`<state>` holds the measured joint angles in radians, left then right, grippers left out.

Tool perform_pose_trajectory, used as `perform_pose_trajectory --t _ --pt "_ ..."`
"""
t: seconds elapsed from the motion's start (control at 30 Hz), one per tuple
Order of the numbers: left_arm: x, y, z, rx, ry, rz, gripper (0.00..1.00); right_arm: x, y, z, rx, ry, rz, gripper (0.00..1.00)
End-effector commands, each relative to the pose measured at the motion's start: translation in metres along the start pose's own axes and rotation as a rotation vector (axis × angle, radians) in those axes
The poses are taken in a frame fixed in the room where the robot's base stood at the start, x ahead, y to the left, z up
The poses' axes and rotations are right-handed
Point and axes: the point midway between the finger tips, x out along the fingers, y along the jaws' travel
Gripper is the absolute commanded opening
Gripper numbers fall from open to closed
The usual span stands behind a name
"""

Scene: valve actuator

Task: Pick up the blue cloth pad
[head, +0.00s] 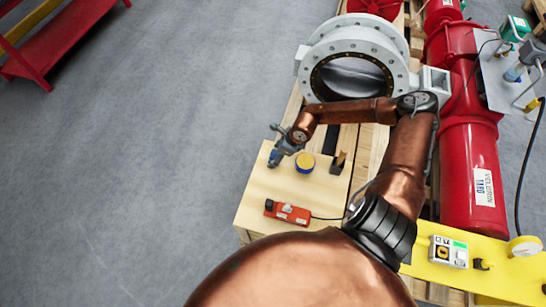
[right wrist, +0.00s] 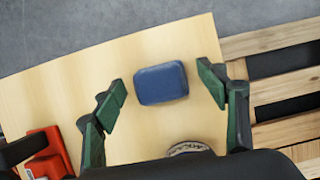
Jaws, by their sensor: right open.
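The blue cloth pad (right wrist: 161,83) lies flat on the light wooden board (right wrist: 140,140) in the right wrist view. It is a small rounded rectangle. In the head view a bit of the pad (head: 273,158) shows beneath my right gripper (head: 280,150). My right gripper, also in the right wrist view (right wrist: 164,86), is open. Its green-padded fingers are on either side of the pad, with a gap on both sides, and nothing is held. My left gripper is not in view.
A round yellow-topped container (head: 304,163) stands close to the right of the gripper. A small dark holder (head: 338,163) and a red cabled device (head: 287,212) are also on the board. The flanged valve (head: 352,62) rises behind. Grey floor lies to the left.

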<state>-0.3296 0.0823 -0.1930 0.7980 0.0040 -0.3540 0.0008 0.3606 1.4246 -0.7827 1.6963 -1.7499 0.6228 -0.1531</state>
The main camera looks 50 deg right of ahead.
Motion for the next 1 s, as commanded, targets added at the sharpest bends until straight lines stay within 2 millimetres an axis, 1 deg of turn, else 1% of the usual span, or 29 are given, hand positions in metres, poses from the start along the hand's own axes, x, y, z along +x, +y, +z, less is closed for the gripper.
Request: perform_pose_trajectory --t 0.03,0.1,0.3,0.33,0.9,1.0 --pt "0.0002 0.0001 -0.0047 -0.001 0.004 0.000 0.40 0.0037 -0.0003 0.0000 0.000 0.000 0.000 0.67" --pt "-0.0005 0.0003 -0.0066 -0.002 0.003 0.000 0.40 0.0048 -0.0006 0.0000 0.000 -0.001 -0.001 0.67" --pt "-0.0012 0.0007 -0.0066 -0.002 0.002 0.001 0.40 0.0041 -0.0007 0.0001 0.000 -0.001 -0.002 0.67" --pt "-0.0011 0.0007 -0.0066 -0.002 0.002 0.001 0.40 0.0041 -0.0008 0.0000 0.000 -0.001 -0.002 0.65" --pt "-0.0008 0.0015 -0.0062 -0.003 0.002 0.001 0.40 0.0041 -0.0008 -0.0003 0.000 -0.001 -0.002 0.26" --pt "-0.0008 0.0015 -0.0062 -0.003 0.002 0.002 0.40 0.0040 -0.0008 -0.0001 0.000 -0.001 -0.002 0.21"
